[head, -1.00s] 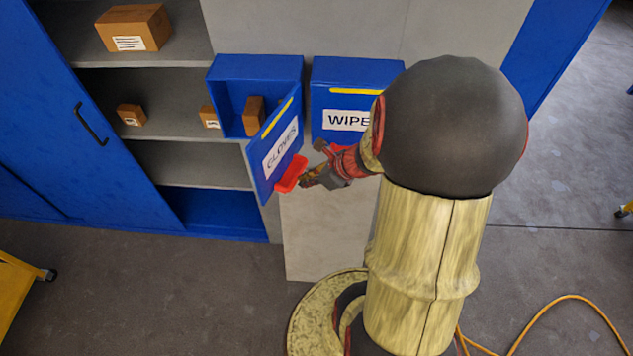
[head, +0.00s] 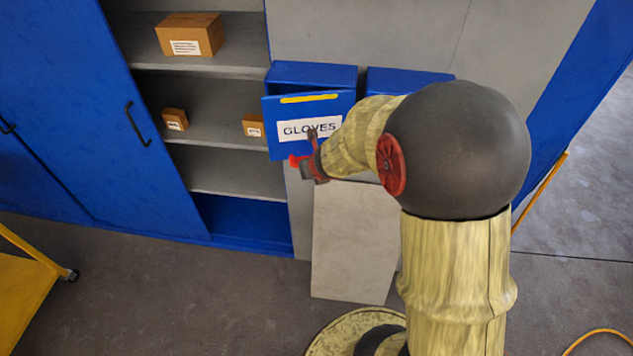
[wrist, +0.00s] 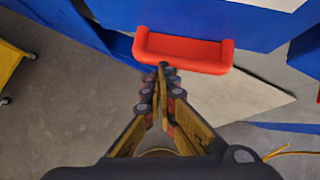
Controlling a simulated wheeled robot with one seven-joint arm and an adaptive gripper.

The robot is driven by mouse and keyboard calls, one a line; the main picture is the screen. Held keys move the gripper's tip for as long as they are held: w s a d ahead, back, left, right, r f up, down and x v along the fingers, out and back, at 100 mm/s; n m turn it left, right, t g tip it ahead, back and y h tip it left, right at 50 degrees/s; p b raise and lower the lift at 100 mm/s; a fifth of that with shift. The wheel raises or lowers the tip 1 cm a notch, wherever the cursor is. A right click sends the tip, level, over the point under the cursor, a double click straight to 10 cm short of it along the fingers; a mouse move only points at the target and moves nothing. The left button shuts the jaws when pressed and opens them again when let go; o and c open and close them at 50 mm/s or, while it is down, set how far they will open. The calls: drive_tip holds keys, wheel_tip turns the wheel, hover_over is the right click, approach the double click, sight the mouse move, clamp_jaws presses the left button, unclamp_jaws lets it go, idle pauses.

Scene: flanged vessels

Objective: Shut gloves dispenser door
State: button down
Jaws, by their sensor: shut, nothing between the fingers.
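The gloves dispenser (head: 310,73) is a blue box on the grey wall panel. Its blue door (head: 345,104), with a yellow strip and a white GLOVES label, now nearly covers the box front but still stands a little out from it at the left. The red handle (head: 295,161) is at the door's lower edge, partly hidden by my gripper in the head view. In the wrist view the red handle (wrist: 184,49) lies just beyond my gripper (wrist: 163,68). The fingers are together and empty, with their tips close to the handle; I cannot tell if they touch.
The blue wipes dispenser (head: 410,79) hangs just right, mostly hidden by my arm. Open shelves with brown boxes (head: 190,35) and a blue cabinet door (head: 90,110) are at left. A yellow cart (head: 25,290) stands at lower left. The floor (head: 190,300) in front is clear.

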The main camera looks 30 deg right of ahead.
drive_tip(key=shift+w+m+g+h, duration=0.6)
drive_tip(key=shift+w+m+h, duration=0.8)
drive_tip(key=shift+w+m, duration=0.9)
drive_tip(key=shift+d, duration=0.1)
drive_tip(key=shift+s, duration=0.1)
